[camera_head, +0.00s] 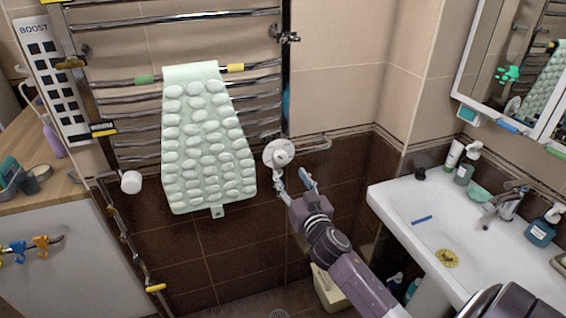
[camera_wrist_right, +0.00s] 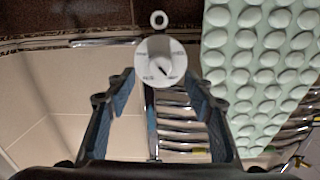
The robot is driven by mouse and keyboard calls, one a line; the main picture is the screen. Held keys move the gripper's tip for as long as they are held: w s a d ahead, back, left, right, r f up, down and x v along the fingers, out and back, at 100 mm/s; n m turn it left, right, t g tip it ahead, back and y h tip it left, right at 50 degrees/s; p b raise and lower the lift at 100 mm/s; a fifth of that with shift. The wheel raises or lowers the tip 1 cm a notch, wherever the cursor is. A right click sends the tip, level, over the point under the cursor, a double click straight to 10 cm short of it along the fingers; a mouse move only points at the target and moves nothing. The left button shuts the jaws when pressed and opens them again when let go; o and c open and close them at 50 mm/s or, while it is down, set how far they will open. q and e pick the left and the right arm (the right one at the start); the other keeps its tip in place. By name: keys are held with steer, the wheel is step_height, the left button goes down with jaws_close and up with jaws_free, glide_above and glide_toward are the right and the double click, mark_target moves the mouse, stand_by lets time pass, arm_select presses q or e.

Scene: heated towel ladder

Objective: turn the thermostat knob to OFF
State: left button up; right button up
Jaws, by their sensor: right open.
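The thermostat knob (camera_head: 279,153) is a white round dial at the lower right end of the chrome towel ladder (camera_head: 140,20). In the right wrist view the knob (camera_wrist_right: 160,58) shows face-on, with small dark lettering and a short dark pointer mark low on its face. I cannot read the lettering surely. My right gripper (camera_head: 291,178) is open and just below the knob in the head view. In the wrist view its two blue-padded fingers (camera_wrist_right: 163,85) spread to either side below the dial, with nothing between them. My left gripper is not in view.
A pale green bobbled mat (camera_head: 208,135) hangs on the ladder, left of the knob. A white valve cap (camera_head: 131,182) is at the ladder's lower left. A white sink (camera_head: 400,206) stands to the right. A wooden counter (camera_head: 30,150) is at the left.

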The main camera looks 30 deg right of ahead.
mark_target(282, 159)
steer(key=x, duration=0.5)
steer(key=r+p+x, duration=0.1)
steer(key=x, duration=0.2)
steer(key=shift+s, duration=0.1)
steer(key=shift+f, duration=0.1)
steer(key=c, duration=1.2)
